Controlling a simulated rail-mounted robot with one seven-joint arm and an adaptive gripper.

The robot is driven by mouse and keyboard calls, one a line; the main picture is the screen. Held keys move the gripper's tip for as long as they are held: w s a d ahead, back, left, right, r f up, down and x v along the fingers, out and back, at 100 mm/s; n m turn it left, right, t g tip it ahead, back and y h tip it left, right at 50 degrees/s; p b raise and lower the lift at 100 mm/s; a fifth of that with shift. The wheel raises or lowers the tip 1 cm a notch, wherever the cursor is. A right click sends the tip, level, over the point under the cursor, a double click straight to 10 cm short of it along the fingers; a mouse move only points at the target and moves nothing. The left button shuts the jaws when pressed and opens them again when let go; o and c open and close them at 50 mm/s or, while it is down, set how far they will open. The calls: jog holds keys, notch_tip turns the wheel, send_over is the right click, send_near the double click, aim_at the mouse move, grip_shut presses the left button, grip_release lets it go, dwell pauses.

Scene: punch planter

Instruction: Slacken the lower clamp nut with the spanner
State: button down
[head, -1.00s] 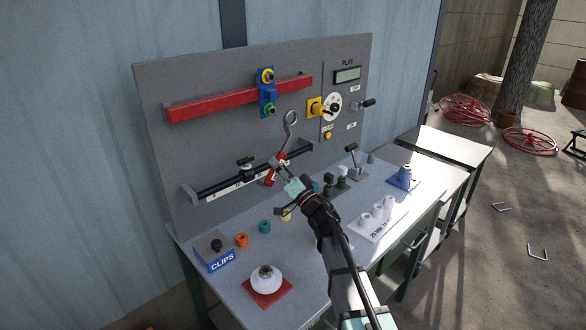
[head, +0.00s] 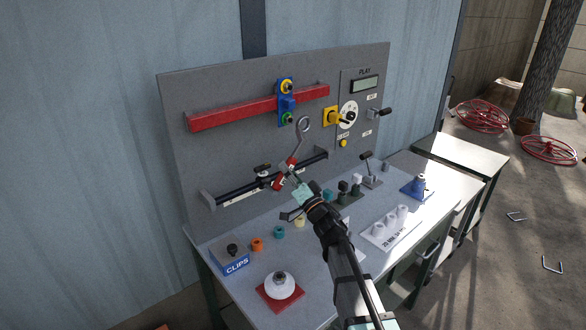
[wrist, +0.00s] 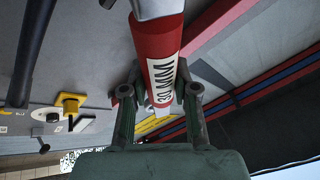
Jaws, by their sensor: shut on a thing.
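The spanner has a red handle (head: 283,176) and a grey shank ending in a ring (head: 304,124). My gripper (head: 292,181) is shut on the handle, and the ring points up. The wrist view shows the red handle (wrist: 158,45), with a white "MM" label, between my fingers (wrist: 160,92). A blue clamp (head: 286,103) sits on the red rail (head: 235,107). Its upper nut (head: 287,87) is yellow and its lower nut (head: 288,118) is green. In the head view the ring appears just right of and slightly below the lower nut. I cannot tell its depth from the panel.
A black rail (head: 235,190) with a black-knobbed slider runs low on the panel, behind the spanner. A yellow piece and dial (head: 348,114) are right of the ring. The bench holds a clips box (head: 230,260), a white dome (head: 280,285) and a white block (head: 390,232).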

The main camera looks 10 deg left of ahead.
jog(key=a+r+m+h+p, duration=0.1)
jog(key=m, duration=0.1)
jog(key=s+a+r+m+t+h+p, duration=0.1)
jog(key=r+m, duration=0.1)
jog(key=s+a+r+m+t+h+p, duration=0.1)
jog(key=m, duration=0.1)
jog(key=shift+a+r, duration=0.15)
jog(key=shift+a, duration=0.1)
notch_tip(320, 180, up, 7)
jog(key=a+m+h+p, duration=0.2)
jog(key=m+h+p, duration=0.1)
jog(key=m, duration=0.5)
jog(key=shift+a+t+h, duration=0.25)
jog(key=shift+t+h, duration=0.15)
jog(key=shift+h, duration=0.1)
jog(key=shift+f+b, duration=0.2)
jog(key=shift+b, duration=0.25)
jog(key=shift+w+a+b, duration=1)
jog(key=shift+w+a, duration=0.45)
jog(key=shift+a, duration=0.15)
jog(key=shift+f+n+b, duration=0.7)
jog(key=shift+f+b, duration=0.05)
jog(key=shift+b, duration=2.1)
notch_tip(320, 180, down, 8)
jog(key=w+d+n+g+y+p, duration=0.1)
jog(key=n+y, duration=0.4)
jog(key=n, duration=0.5)
jog(key=shift+w+d+f+n+g+y, duration=0.3)
jog(key=shift+w+d+g+y, duration=0.1)
jog(key=shift+w+d, duration=0.5)
